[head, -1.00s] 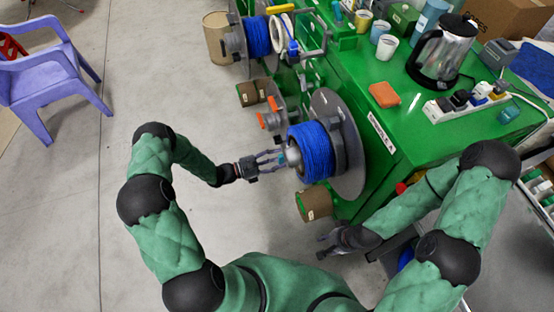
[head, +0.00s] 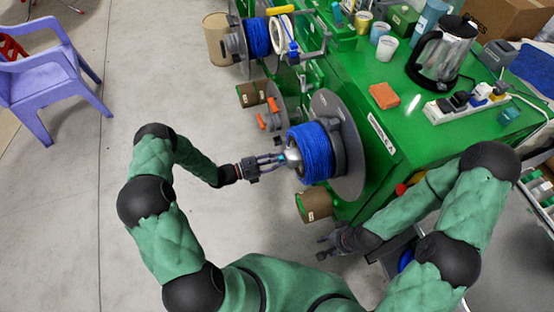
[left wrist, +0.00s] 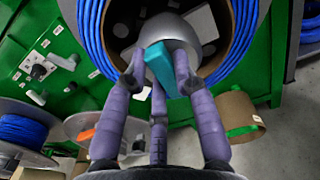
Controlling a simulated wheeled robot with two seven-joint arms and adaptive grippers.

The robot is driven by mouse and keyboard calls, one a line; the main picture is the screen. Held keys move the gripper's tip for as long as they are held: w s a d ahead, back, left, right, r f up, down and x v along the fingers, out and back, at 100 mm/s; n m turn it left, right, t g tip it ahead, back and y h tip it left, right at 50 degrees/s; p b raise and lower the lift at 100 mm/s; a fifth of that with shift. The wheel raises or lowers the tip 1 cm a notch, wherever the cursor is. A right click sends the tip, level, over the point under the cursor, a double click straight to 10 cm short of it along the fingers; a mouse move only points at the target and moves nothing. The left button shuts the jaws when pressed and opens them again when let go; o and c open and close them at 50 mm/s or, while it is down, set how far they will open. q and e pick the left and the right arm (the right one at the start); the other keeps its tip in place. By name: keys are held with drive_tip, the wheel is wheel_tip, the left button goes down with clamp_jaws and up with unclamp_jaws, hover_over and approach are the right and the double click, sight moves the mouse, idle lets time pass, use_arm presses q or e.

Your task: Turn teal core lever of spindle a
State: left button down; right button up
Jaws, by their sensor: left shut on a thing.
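The near spindle holds a blue cable coil (head: 312,152) against a grey disc (head: 345,150) on the side of the green cabinet. Its pale grey hub shows in the left wrist view (left wrist: 172,30), inside the coil. The teal core lever (left wrist: 160,72) sticks out of the hub. My left gripper (head: 284,159) is at the hub, with its fingers closed around the teal lever, as the left wrist view shows (left wrist: 158,75). In the head view the lever is mostly hidden by the fingers. My right gripper (head: 325,244) hangs empty, fingers apart, below the cabinet's front corner.
A second spindle with blue cable (head: 257,38) is at the back. An orange-handled grey disc (head: 270,118) sits between the spindles. Cardboard tubes (head: 314,206) stick out near the coil. The green top holds a kettle (head: 443,55) and power strip (head: 470,103).

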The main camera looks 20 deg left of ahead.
use_arm(q)
drive_tip(key=m, duration=0.8)
drive_tip(key=shift+s+d, duration=0.25)
drive_tip(key=shift+s, duration=0.1)
drive_tip(key=shift+s+d+f+m+b, duration=0.1)
drive_tip(key=shift+m+b, duration=0.15)
drive_tip(key=shift+m, duration=1.3)
drive_tip(key=shift+s+d+f+m+b, duration=0.1)
drive_tip(key=shift+f+m+b, duration=0.1)
drive_tip(key=shift+m, duration=1.3)
drive_tip(key=shift+s+f+m+b, duration=0.1)
drive_tip(key=shift+m+b, duration=0.15)
drive_tip(key=shift+m, duration=1.3)
drive_tip(key=c, duration=1)
unclamp_jaws()
drive_tip(key=shift+a, duration=0.1)
drive_tip(key=v, duration=1.2)
